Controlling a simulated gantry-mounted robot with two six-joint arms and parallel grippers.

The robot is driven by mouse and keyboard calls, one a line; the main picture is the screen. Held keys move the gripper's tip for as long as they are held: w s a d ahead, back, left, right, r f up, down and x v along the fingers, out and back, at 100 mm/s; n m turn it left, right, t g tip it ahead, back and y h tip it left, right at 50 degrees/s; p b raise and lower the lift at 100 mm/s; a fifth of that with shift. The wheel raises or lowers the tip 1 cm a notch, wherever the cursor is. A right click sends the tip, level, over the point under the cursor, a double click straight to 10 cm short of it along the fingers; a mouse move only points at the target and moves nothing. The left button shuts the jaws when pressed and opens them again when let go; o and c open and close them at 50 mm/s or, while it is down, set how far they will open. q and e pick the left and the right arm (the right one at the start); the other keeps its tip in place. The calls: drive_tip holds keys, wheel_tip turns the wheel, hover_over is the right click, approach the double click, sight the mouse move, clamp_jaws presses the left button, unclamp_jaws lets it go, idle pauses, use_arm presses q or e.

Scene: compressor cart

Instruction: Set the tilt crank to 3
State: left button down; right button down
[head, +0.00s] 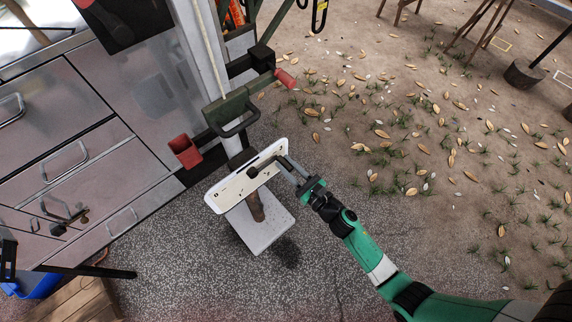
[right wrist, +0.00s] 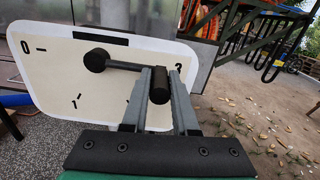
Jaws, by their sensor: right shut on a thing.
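A pale dial plate (head: 226,192) stands tilted on a post above a grey foot. In the right wrist view the plate (right wrist: 52,75) shows the marks 0, 1 and 3. The black tilt crank (right wrist: 122,66) runs from its hub to the right, its arm pointing close to the 3 mark (right wrist: 178,67). My right gripper (right wrist: 160,92) is shut on the crank's black handle (right wrist: 158,86), which sits between the two grey fingers. In the head view this gripper (head: 289,167) is at the plate's right end.
Grey drawers (head: 85,160) fill the left side. A red cup-like holder (head: 185,151) and a green bracket (head: 230,110) with a red grip (head: 286,78) are close behind the plate. Open ground with leaves (head: 430,150) lies to the right.

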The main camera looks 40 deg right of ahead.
drive_tip(key=c, duration=0.7)
unclamp_jaws()
drive_tip(key=shift+s, duration=0.1)
drive_tip(key=s, duration=0.7)
drive_tip(key=s+p, duration=0.1)
drive_tip(key=s, duration=0.3)
drive_tip(key=shift+s+a, duration=0.2)
drive_tip(key=shift+a, duration=0.15)
